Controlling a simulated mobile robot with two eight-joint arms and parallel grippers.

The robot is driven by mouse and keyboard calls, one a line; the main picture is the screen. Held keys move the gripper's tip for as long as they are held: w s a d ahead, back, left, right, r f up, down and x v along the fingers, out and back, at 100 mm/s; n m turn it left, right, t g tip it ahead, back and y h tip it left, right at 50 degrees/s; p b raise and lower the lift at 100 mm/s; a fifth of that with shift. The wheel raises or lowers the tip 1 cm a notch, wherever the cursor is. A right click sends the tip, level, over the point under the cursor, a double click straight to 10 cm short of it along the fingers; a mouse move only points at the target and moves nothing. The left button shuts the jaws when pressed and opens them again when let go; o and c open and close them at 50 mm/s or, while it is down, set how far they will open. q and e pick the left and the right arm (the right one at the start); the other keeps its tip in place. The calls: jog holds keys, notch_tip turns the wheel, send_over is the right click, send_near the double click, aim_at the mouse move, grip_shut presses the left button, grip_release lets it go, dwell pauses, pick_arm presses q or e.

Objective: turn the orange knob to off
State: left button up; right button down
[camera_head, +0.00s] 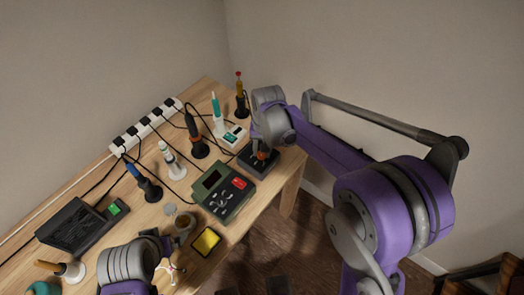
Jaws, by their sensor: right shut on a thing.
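The orange knob (261,156) sits on a small dark box (257,166) near the right edge of the workbench. My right gripper (261,151) points down at it from above and is shut on the knob. The fingers hide part of the knob, so its setting cannot be read. My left gripper (165,242) is low in the view, over the front of the bench beside a small round metal piece; its fingers are too small and dark to tell whether they are open.
A green device with a red button (239,183) stands left of the dark box. Several soldering tools in holders, including an orange-black one (194,138), stand behind it. A power strip (145,128) runs along the wall. A yellow sponge tray (206,241) is at the front edge.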

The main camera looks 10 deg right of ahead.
jog(key=n, duration=0.4)
jog(key=shift+n+b, duration=0.3)
jog(key=shift+n, duration=0.1)
dwell(0.4)
jog(key=c, duration=0.5)
grip_release()
jog(key=shift+c, duration=0.2)
notch_tip(320, 180, up, 11)
jog(key=shift+d+p, duration=0.3)
jog(key=shift+p, duration=0.1)
